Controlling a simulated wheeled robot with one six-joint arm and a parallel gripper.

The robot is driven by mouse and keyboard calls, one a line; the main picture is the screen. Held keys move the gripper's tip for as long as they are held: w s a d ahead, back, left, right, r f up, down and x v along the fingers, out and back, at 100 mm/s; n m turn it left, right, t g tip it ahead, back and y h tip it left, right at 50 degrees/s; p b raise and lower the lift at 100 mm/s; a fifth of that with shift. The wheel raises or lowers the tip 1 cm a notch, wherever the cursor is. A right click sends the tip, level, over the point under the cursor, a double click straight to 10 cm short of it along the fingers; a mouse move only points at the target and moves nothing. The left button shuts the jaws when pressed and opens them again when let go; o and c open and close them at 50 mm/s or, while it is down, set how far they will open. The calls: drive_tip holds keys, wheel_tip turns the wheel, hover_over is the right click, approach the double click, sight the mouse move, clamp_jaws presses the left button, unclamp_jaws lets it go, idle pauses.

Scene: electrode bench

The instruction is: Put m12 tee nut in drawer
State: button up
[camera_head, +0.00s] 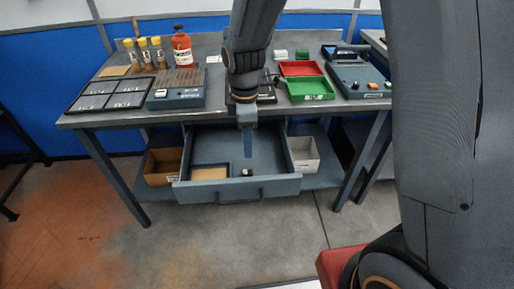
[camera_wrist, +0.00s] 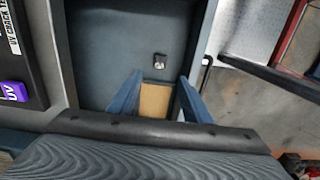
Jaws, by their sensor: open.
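A small metal piece, apparently the m12 tee nut (camera_head: 247,172), lies on the floor of the open drawer (camera_head: 240,190) near its front. In the wrist view the nut (camera_wrist: 160,61) lies beyond my fingertips, with nothing touching it. My gripper (camera_head: 248,150) is over the drawer and points down. In the wrist view my gripper (camera_wrist: 159,88) has its two blue fingers spread, with nothing held between them. The tan-floored tray (camera_head: 210,173) in the drawer's left part shows between the fingers in the wrist view (camera_wrist: 155,101).
The bench top (camera_head: 225,115) overhangs the back of the drawer. A cardboard bin (camera_head: 163,165) and a white bin (camera_head: 303,153) stand on the lower shelf beside it. Red (camera_head: 301,69) and green (camera_head: 310,88) trays are on the bench. The floor in front is clear.

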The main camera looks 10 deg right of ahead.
drive_tip(key=s+d+r+m, duration=0.3)
drive_tip(key=s+d+m, duration=0.4)
drive_tip(key=d+m, duration=0.1)
drive_tip(key=s+d+r+m, duration=0.4)
drive_tip(key=s+d+m, duration=0.4)
drive_tip(key=d+m, duration=0.1)
drive_tip(key=shift+m, duration=0.7)
